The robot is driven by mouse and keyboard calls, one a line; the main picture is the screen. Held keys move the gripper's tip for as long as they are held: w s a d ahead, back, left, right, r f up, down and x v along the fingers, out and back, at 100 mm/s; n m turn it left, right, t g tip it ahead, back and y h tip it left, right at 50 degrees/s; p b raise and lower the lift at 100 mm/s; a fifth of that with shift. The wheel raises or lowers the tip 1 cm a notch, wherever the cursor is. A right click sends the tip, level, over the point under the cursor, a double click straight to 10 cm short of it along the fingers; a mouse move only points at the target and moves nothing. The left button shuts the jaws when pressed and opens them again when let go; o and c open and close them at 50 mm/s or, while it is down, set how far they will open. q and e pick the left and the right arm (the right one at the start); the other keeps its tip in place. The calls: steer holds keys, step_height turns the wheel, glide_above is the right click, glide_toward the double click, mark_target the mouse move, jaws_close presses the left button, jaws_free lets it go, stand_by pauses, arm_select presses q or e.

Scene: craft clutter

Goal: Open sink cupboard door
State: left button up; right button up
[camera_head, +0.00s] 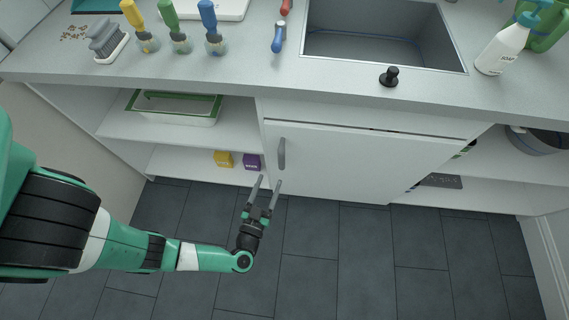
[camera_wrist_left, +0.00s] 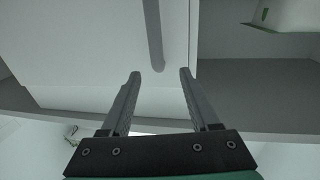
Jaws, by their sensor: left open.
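The sink cupboard door (camera_head: 350,165) is white and sits under the sink. It looks shut or nearly so, with a dark gap along its top edge. Its grey vertical handle (camera_head: 282,154) is near the left edge. My left gripper (camera_head: 269,182) is open and empty, in front of the door's lower left part, just below the handle in the picture. In the left wrist view the handle (camera_wrist_left: 154,35) stands ahead of the two open fingertips (camera_wrist_left: 160,74), and the door (camera_wrist_left: 100,50) fills the left. My right gripper is not in view.
Open shelves (camera_head: 190,137) left of the door hold a green-rimmed tray (camera_head: 175,107), a yellow box (camera_head: 223,158) and a purple box (camera_head: 252,161). The counter (camera_head: 240,65) carries brushes, a soap bottle (camera_head: 503,48) and a black plug (camera_head: 389,77). The tiled floor (camera_head: 340,250) is clear.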

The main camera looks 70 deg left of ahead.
mark_target(280, 160)
arm_select(q)
steer(key=b+x, duration=0.1)
steer(key=x, duration=0.2)
steer(key=b+x, duration=0.1)
steer(key=x, duration=0.3)
steer(key=f+b+x, duration=0.1)
steer(key=b+x, duration=0.1)
steer(key=x, duration=0.2)
steer(key=shift+w+d, duration=0.2)
steer(key=shift+w, duration=0.05)
steer(key=shift+w+a, duration=0.15)
steer(key=shift+w, duration=0.05)
steer(key=shift+r, duration=0.1)
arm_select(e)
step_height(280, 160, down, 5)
arm_select(q)
jaws_close()
stand_by(0.7)
